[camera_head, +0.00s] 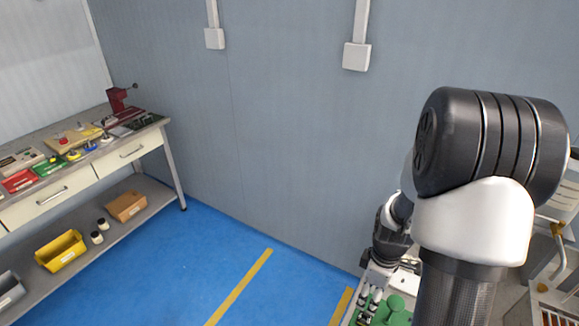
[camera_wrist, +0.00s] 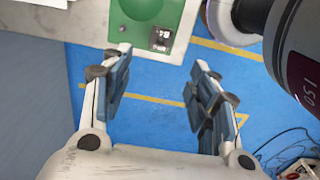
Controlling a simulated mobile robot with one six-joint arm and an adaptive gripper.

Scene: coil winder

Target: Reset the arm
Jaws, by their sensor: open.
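My gripper (camera_wrist: 160,92) shows in the wrist view with its two blue-padded fingers wide apart. A green part (camera_wrist: 168,15) with a round knob and a small dark block sits beyond the fingertips at the top of that view. In the head view my arm stands at the right and hides much of what is behind it.
A workbench (camera_head: 80,178) with drawers stands along the left, with tools on top and a yellow bin (camera_head: 61,251) on its lower shelf. A green fixture (camera_head: 392,311) sits at the bottom right beside my arm. The blue floor (camera_head: 190,262) between is clear. Cables (camera_wrist: 268,148) lie at the lower right.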

